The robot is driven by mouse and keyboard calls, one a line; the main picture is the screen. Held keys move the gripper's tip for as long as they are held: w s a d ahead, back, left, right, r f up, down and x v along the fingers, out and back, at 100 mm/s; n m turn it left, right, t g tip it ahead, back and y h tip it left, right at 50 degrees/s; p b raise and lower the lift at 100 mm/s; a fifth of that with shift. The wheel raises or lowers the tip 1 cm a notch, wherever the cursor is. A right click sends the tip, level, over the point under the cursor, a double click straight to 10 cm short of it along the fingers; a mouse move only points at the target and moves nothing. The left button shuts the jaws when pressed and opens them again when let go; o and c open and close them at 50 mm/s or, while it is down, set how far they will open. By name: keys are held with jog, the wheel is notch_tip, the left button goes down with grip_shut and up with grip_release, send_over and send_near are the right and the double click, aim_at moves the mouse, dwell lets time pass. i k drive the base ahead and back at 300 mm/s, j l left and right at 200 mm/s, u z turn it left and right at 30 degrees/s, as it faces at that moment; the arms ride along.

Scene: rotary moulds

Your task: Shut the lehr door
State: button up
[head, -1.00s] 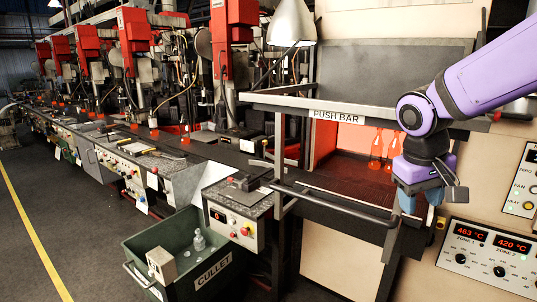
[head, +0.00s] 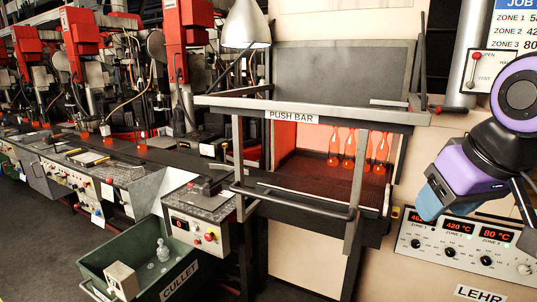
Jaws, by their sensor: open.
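The lehr mouth (head: 312,165) stands open, with a red-lit inside and several glowing orange bottles (head: 348,148) on its dark floor. A dark grey flat panel (head: 343,75), which looks like the raised lehr door, stands above the mouth. A lever with a red end (head: 448,109) sticks out at the right of the panel. My gripper (head: 430,203), purple with blue fingers, hangs to the right of the mouth, in front of the cream wall. It is open and apart from the panel and the lever; its fingertips are partly hidden.
A metal frame labelled PUSH BAR (head: 291,116) juts out before the mouth, with a lower rail (head: 290,203). A zone control box (head: 465,245) sits below my gripper. A green cullet bin (head: 120,258) stands at lower left.

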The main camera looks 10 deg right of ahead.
aim_at(377, 73)
jog(key=i+z, duration=0.25)
jog(key=z, duration=0.15)
jog(key=i+z, duration=0.2)
jog(key=z, duration=0.2)
jog(key=i+z, duration=0.25)
jog(key=z, duration=0.15)
